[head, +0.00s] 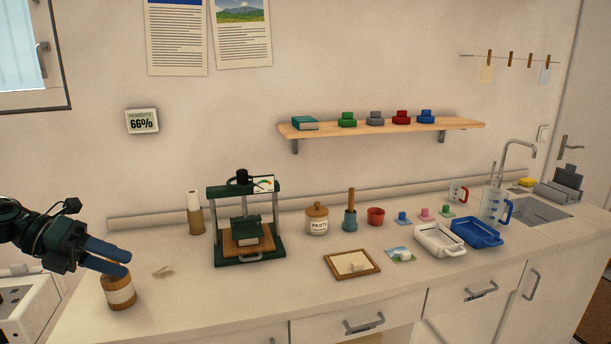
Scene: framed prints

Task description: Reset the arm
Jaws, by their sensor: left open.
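My left gripper (117,260) comes in from the left with its blue fingers open and pointing right. Its fingertips are above or just behind a wooden jar with a pale label (119,292) near the counter's left front. I cannot tell whether the fingers touch the jar. Nothing shows between the fingers. My right gripper is out of view.
A dark green press (246,228) stands on the counter (215,305), right of the gripper. A paste jar (317,219), a framed print (352,264), a white tray (427,236) and a blue tray (474,230) stand further right. The counter between jar and press is mostly clear.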

